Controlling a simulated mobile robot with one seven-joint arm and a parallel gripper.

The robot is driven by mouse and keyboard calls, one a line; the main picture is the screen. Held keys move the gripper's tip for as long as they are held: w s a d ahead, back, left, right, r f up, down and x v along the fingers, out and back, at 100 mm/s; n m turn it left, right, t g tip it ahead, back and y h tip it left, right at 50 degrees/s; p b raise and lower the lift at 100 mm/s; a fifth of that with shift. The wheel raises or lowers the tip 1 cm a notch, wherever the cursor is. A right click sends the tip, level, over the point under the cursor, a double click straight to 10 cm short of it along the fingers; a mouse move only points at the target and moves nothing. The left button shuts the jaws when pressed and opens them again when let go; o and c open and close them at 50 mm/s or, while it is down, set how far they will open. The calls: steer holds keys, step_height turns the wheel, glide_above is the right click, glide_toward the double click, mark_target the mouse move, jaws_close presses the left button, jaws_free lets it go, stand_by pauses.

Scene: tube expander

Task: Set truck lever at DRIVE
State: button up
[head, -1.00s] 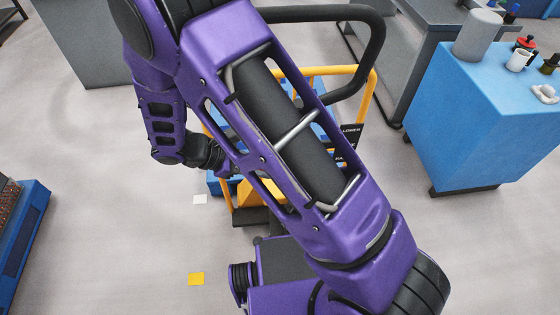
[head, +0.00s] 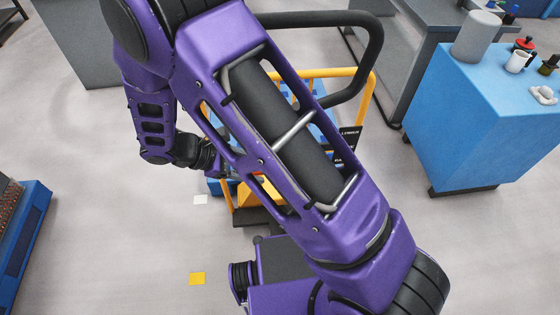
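The truck, with a yellow tubular frame (head: 368,95) and a black loop handle (head: 377,45), stands behind my purple arm in the head view. A black label plate (head: 349,136) with white lettering shows at the arm's right edge, partly covered. A small red part (head: 258,174) shows through a gap beside my arm; I cannot tell if it belongs to the lever. The lever and its setting are not clearly visible. My gripper (head: 222,168) is at the truck's left side, mostly hidden behind my upper arm, so its fingers and any contact cannot be made out.
A grey bench (head: 400,60) stands behind the truck. A blue pallet or bin (head: 25,245) is at the left.

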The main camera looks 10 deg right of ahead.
steer(key=shift+p+v, duration=0.4)
steer(key=shift+v, duration=1.85)
